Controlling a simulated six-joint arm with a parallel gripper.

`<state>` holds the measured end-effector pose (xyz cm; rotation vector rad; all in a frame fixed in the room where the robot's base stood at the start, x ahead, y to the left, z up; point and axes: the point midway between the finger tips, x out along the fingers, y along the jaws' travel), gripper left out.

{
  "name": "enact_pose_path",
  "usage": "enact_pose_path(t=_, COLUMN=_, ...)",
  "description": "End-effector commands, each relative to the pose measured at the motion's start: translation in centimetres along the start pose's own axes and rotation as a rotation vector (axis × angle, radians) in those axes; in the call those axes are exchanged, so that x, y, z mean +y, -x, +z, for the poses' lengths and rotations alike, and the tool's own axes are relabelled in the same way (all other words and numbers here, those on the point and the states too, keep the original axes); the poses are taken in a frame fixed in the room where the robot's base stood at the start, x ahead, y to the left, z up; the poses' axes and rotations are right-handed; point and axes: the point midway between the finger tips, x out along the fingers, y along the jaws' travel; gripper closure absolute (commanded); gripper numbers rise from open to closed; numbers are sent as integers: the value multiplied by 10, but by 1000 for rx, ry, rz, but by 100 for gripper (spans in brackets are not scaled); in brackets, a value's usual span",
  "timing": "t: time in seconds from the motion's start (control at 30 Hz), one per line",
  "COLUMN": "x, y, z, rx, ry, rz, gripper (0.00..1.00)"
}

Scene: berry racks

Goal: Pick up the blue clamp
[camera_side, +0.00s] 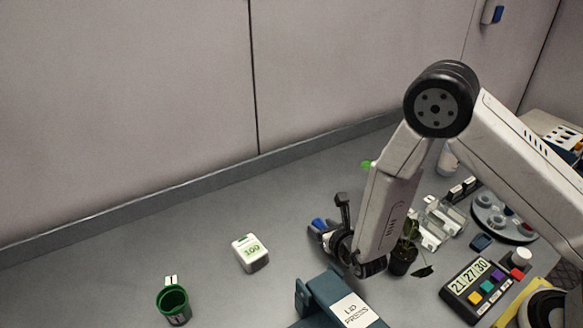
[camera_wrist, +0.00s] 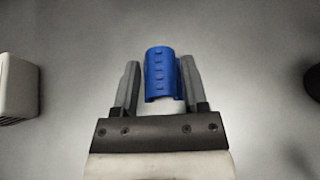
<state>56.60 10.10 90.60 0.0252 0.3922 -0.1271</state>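The blue clamp (camera_wrist: 162,72) is a short curved piece with a row of small ridges. In the wrist view it lies between the two grey fingers of my gripper (camera_wrist: 161,84), with a narrow gap on each side. The fingers are apart and do not look closed on it. In the side view my gripper (camera_side: 322,232) is low over the grey bench, and a bit of the blue clamp (camera_side: 319,222) shows at its fingertips. My wrist and forearm hide part of this area.
A white cube marked 100 (camera_side: 251,253) stands left of my gripper. A green cup (camera_side: 173,304) is farther left. A teal lid press (camera_side: 325,292) is in front, and a potted plant (camera_side: 402,259) is close on the right. The bench behind and left is mostly clear.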

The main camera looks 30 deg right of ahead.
Motion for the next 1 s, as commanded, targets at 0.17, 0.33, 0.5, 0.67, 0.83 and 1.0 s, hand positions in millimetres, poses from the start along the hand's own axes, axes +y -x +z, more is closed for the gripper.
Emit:
enact_pose_path(t=0.17, x=0, y=0, z=0, rx=0, ry=0, rz=0, gripper=100)
enact_pose_path(t=0.33, x=0, y=0, z=0, rx=0, ry=0, rz=0, gripper=100)
enact_pose_path(t=0.5, x=0, y=0, z=0, rx=0, ry=0, rz=0, gripper=100)
enact_pose_path(t=0.67, x=0, y=1, z=2, rx=-1, ry=0, rz=0, gripper=100)
enact_pose_path(t=0.83, x=0, y=3, z=8, rx=-1, ry=-1, rz=0, gripper=100)
enact_pose_path(t=1.0, x=0, y=8, z=20, rx=-2, ry=-1, rz=0, gripper=100)
